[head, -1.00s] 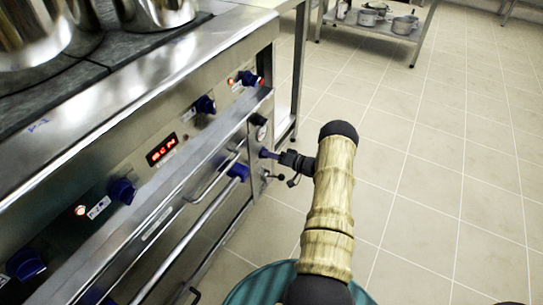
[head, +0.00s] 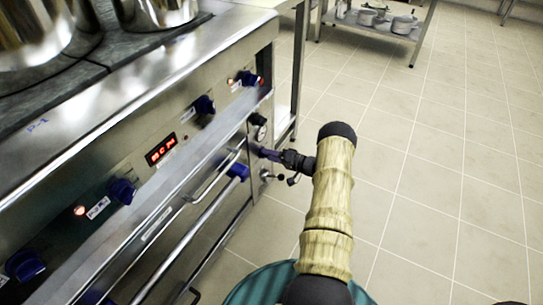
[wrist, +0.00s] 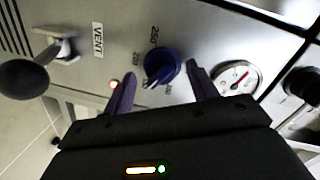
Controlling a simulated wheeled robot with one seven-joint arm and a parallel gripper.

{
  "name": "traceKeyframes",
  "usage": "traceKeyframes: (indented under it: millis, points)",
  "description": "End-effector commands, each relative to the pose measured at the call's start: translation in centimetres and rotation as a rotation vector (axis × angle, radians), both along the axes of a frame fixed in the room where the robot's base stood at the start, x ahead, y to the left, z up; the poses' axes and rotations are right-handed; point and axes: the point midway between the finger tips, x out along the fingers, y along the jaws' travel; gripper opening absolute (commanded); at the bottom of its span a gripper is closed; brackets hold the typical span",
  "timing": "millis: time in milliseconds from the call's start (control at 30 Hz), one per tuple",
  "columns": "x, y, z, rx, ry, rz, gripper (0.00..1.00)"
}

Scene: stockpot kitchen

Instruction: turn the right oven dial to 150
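The blue oven dial (wrist: 162,66) is in the middle of the wrist view, on a steel panel. Its white pointer mark is at its lower left. The number 250 is printed above it; the smaller numbers around it are hard to read. My gripper (wrist: 161,82) is open, with one dark finger on each side of the dial. A gap shows between each finger and the dial. In the head view my gripper (head: 262,153) points left at the oven's right end, and I cannot make out the dial there.
A round gauge (wrist: 237,77) sits close right of the dial. A lever with a black ball (wrist: 24,79) and a VENT label are to the left. The tiled floor (head: 430,180) to the right is clear.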

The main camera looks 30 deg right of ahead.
Motion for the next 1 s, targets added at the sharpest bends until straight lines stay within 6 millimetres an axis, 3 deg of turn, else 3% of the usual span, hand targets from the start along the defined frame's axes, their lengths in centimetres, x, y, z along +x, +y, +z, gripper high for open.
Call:
traceKeyframes:
  millis: [267,467,1000]
  points:
    - [0.0,0.0,0.1,0.0,-0.002,0.001,0.58]
    - [-1.2,-0.9,0.4,0.0,-0.001,-0.002,0.58]
    - [-9.7,-6.7,1.6,0.0,-0.001,-0.002,0.58]
